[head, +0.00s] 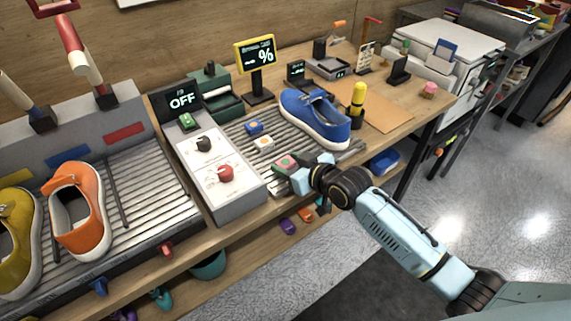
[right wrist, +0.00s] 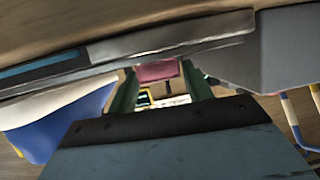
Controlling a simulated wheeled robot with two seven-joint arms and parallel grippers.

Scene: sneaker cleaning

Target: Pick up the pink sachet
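In the right wrist view the pink sachet (right wrist: 157,70) shows between the tips of my two green fingers (right wrist: 160,82). The fingers are apart, with the sachet filling most of the gap. I cannot tell whether they press on it, or whether it is lifted. My left gripper is not in view.
A blue sachet (head: 253,128) and a white one (head: 263,143) lie farther back on the tray. A blue sneaker (head: 316,118) stands behind, with a yellow-black bottle (head: 357,99) beside it. A control box with a red knob (head: 226,173) stands left.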

